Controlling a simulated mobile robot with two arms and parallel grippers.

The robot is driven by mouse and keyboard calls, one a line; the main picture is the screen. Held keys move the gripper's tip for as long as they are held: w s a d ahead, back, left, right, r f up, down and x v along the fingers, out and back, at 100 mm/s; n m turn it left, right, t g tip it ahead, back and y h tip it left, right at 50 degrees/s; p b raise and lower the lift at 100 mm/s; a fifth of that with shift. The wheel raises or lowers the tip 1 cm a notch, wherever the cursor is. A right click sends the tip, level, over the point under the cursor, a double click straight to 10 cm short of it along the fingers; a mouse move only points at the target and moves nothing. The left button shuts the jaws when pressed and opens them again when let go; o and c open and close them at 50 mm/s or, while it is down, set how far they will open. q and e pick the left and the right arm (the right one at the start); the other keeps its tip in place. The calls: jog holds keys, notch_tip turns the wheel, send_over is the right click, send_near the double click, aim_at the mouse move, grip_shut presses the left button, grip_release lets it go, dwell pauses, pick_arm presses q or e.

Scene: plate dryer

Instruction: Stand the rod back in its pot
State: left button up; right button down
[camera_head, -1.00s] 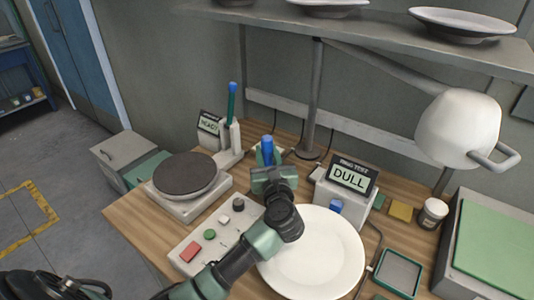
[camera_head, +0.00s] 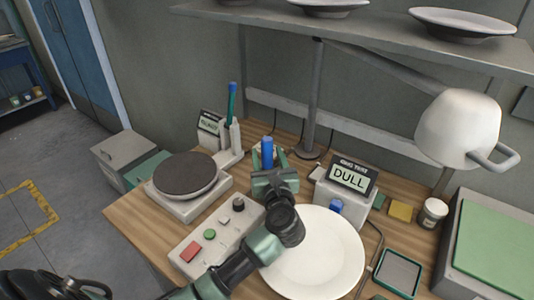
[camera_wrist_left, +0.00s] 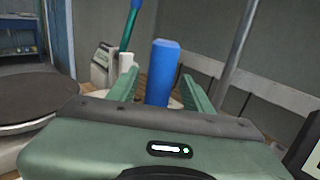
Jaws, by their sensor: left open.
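A thin teal rod (camera_head: 232,103) with a blue top stands upright at a white stand with a pale pot (camera_head: 235,137), at the back left of the bench. Its lower end is hidden, and it also shows in the left wrist view (camera_wrist_left: 130,28). A thicker blue upright cylinder (camera_head: 267,151) stands nearer, between the green fingers of my left gripper (camera_head: 269,158). The left gripper is open, with gaps at the cylinder's sides in the left wrist view (camera_wrist_left: 162,75). The cylinder's base is hidden by the gripper. My right gripper is not in view.
A round dark hotplate (camera_head: 186,174) stands left and a button box (camera_head: 213,232) in front. A white plate (camera_head: 325,255) lies right of my arm, below a tester reading DULL (camera_head: 349,179). A lamp (camera_head: 458,128) and a shelf (camera_head: 380,35) hang above.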

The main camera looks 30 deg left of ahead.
pick_arm(q)
jog(key=v, duration=1.1)
